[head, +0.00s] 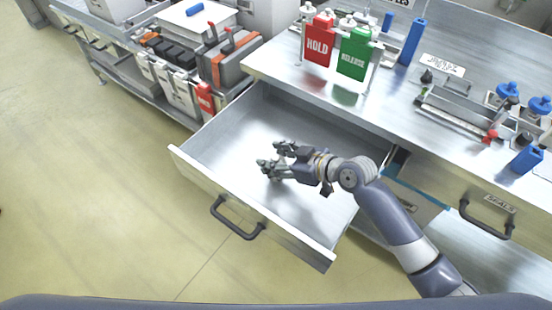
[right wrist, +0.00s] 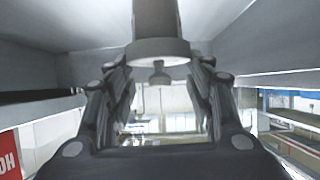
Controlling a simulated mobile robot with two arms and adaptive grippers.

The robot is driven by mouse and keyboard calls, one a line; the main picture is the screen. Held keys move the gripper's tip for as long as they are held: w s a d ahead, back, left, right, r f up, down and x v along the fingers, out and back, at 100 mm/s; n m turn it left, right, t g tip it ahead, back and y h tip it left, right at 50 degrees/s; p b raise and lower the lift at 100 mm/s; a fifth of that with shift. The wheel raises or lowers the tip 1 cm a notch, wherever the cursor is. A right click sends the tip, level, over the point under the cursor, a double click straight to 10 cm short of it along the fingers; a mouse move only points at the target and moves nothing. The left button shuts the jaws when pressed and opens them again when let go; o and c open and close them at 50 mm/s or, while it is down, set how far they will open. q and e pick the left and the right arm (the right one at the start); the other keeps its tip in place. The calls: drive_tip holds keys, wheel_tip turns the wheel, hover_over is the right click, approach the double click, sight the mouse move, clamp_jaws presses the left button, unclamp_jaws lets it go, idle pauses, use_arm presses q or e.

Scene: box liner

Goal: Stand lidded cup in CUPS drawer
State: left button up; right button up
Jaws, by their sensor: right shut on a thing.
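The CUPS drawer (head: 195,158) is pulled open and its bare metal floor shows; I cannot read a label on its front. My right gripper (head: 272,157) is over the open drawer, with its fingers pointing left. In the right wrist view, a grey cylindrical lidded cup (right wrist: 158,22) with a wider rim and a small knob is between the fingers, and the gripper is shut on it. The cup is hard to make out in the head view. I cannot tell whether its base touches the drawer floor. My left gripper is not in view.
The counter above holds a red HOLD container (head: 318,42), a green RELEASE container (head: 354,55) and a blue cylinder (head: 412,42). A closed drawer with a dark handle (head: 486,220) is at the right. A grey toolbox (head: 229,62) sits on a cart at the left.

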drive_tip(key=shift+f, duration=0.6)
drive_tip(key=shift+f, duration=0.1)
drive_tip(key=shift+f, duration=0.15)
drive_tip(key=o, duration=1.1)
drive_tip(key=shift+d+r, duration=0.1)
drive_tip(key=shift+r, duration=0.2)
drive_tip(key=b+v, duration=0.1)
drive_tip(key=v, duration=1)
drive_tip(key=shift+s+d+r, duration=0.1)
drive_tip(key=shift+s+d, duration=0.15)
drive_tip(key=shift+d, duration=0.05)
drive_tip(key=shift+d, duration=0.1)
